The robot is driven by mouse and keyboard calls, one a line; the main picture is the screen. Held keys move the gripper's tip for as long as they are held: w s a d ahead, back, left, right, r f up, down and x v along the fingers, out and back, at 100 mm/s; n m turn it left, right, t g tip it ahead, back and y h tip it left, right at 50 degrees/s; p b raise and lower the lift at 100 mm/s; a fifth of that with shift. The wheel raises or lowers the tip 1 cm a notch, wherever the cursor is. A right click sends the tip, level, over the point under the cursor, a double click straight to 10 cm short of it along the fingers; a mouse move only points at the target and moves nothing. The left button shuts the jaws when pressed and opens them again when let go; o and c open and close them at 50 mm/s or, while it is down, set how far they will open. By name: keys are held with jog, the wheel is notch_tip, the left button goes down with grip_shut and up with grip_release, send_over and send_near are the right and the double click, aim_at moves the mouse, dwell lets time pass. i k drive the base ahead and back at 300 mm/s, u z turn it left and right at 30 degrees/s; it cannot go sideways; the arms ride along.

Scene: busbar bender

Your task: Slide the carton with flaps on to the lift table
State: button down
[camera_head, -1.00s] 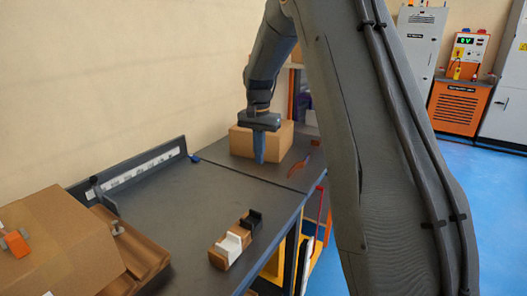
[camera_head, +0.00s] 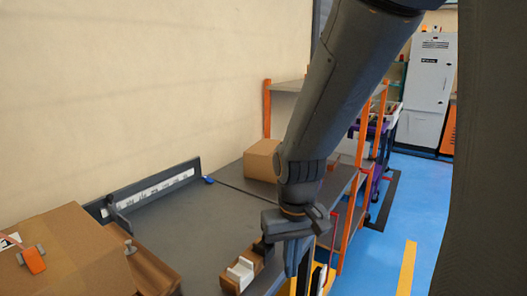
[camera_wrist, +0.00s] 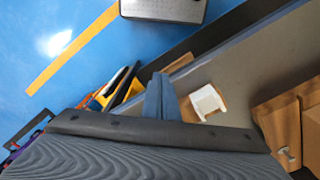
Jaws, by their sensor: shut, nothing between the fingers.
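A plain brown carton (camera_head: 262,160) sits at the back of the grey worktop (camera_head: 180,235), past a thin dark seam, on the far section (camera_head: 230,176). My arm hides its right side, and I cannot make out flaps. I cannot tell for sure which surface is the lift table. My gripper (camera_head: 293,262) points down near the worktop's front right edge, well apart from that carton. Its fingers (camera_wrist: 160,97) are together and empty in the wrist view, beside a white holder on a wooden block (camera_wrist: 207,102). The carton is not in the wrist view.
A larger carton (camera_head: 75,255) with an orange tape dispenser (camera_head: 33,260) stands at left. A wooden block with a white holder (camera_head: 240,273) lies close to my gripper. A measuring fence (camera_head: 150,188) runs along the wall. Orange-posted shelves (camera_head: 267,108) stand behind. The worktop's middle is clear.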

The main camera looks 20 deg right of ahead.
aim_at(256, 167)
jog(key=z, duration=2.05)
jog(key=i, duration=2.65)
jog(key=u, duration=2.5)
